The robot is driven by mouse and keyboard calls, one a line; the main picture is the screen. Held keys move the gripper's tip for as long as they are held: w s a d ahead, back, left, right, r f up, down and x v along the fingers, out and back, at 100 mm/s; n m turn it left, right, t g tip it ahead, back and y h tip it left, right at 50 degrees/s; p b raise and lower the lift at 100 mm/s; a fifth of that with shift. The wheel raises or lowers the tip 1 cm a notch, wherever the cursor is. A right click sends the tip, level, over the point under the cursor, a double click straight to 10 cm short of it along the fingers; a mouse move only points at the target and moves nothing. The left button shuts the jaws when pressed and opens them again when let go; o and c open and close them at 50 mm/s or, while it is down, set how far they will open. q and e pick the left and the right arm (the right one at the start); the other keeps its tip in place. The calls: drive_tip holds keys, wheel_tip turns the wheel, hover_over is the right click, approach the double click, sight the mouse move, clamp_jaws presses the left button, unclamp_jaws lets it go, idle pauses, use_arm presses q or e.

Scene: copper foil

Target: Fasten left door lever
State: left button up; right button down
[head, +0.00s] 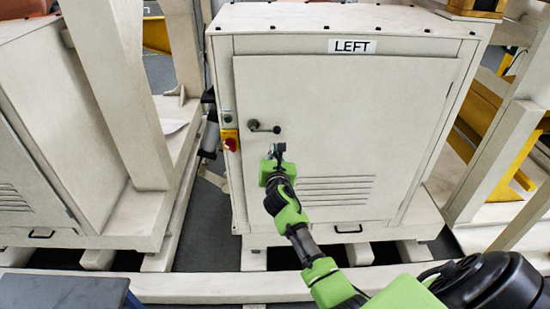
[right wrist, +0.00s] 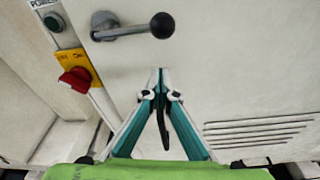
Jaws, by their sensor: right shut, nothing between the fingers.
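The left door lever (head: 264,127) is on the pale cabinet door (head: 345,110) under the LEFT label (head: 352,46). In the right wrist view the lever (right wrist: 128,32) lies nearly level, with its round pivot at the left and its black ball knob (right wrist: 162,25) at the right. The door looks closed, flush with its frame. My right gripper (head: 278,150) is shut and empty, just below the lever. In the right wrist view its fingertips (right wrist: 160,78) meet below the knob, apart from it. My left gripper is not in view.
A red switch on a yellow plate (head: 230,140) and a green button (head: 227,118) sit left of the lever on the frame. Vent slots (head: 337,190) and a black handle (head: 348,229) are lower down. Pale beams (head: 118,95) and another cabinet (head: 45,140) stand at the left.

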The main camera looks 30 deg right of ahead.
drive_tip(key=r+p, duration=0.2)
drive_tip(key=shift+w+d+r, duration=0.2)
drive_tip(key=shift+d+r, duration=0.15)
drive_tip(key=shift+r, duration=0.05)
drive_tip(key=shift+s+r+p, duration=0.25)
drive_tip(key=shift+r+p, duration=0.2)
